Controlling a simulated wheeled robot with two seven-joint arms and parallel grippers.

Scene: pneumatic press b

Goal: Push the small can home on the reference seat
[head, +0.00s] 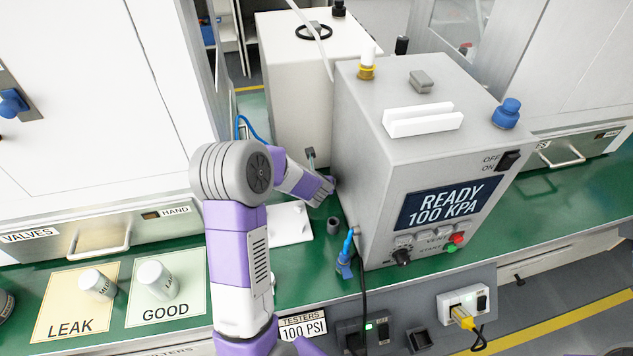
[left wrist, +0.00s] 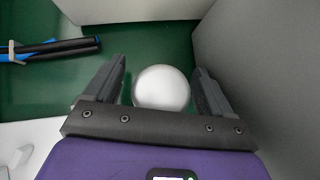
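The small can's round white top (left wrist: 162,88) shows in the left wrist view, between the two dark fingers of my left gripper (left wrist: 160,66). The fingers stand apart with a narrow gap visible on each side of the can. In the head view my left gripper (head: 326,187) is low beside the grey tester's left side, and the can there is hidden. The reference seat under the can cannot be made out. My right gripper is out of view.
The grey tester (head: 360,150) reads READY 100 KPA and stands close on the right. A white plate (head: 290,222) and a dark cup (head: 333,226) are nearby. A can (head: 97,284) stands on the LEAK mat (head: 72,310), another (head: 154,278) on the GOOD mat (head: 190,308).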

